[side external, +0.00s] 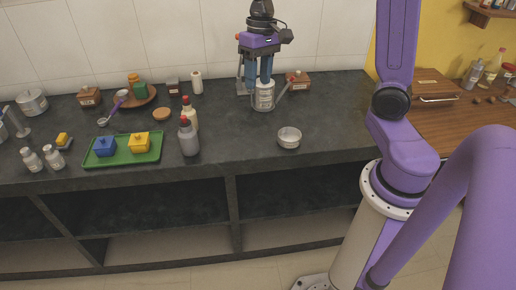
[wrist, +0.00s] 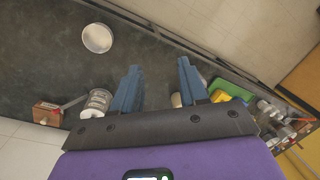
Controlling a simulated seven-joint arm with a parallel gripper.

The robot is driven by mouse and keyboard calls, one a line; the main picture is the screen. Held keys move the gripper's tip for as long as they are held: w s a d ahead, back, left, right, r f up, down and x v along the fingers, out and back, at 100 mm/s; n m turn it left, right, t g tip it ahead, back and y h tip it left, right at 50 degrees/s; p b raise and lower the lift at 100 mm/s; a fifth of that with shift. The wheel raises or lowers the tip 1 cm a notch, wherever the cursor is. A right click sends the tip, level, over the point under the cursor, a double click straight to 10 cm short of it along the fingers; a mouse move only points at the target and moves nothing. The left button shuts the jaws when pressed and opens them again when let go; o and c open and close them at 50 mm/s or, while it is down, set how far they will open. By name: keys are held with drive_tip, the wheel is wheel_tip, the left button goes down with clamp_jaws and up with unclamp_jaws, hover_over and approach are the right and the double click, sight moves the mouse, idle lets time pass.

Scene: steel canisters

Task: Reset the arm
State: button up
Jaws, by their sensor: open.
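My gripper (side external: 259,82) is over the back of the dark counter, its blue fingers pointing down. In the wrist view my gripper (wrist: 158,67) is open, with bare counter between its fingertips. A labelled steel canister (side external: 264,99) stands just below the fingers in the side view. In the wrist view this canister (wrist: 96,104) is outside the jaws, beside the left finger; I cannot tell whether they touch. A round steel dish (side external: 289,138) sits apart toward the counter's front; it also shows in the wrist view (wrist: 97,38).
A small wooden box (side external: 299,81) is right of the canister. Two bottles (side external: 188,138) and a green tray (side external: 100,160) with blue and yellow blocks are left. Another steel canister (side external: 33,101) stands far left. The counter's middle (side external: 232,140) is clear.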

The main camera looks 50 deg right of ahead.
drive_tip(key=s+a+f+n, duration=0.1)
drive_tip(key=s+a+n, duration=0.2)
drive_tip(key=s+n, duration=0.4)
drive_tip(key=s+a+f+n+h, duration=0.1)
drive_tip(key=s+n, duration=0.6)
drive_tip(key=s, duration=0.8)
drive_tip(key=a+f, duration=0.1)
drive_tip(key=a, duration=0.1)
drive_tip(key=shift+s+a+f+t, duration=0.3)
drive_tip(key=shift+a, duration=0.1)
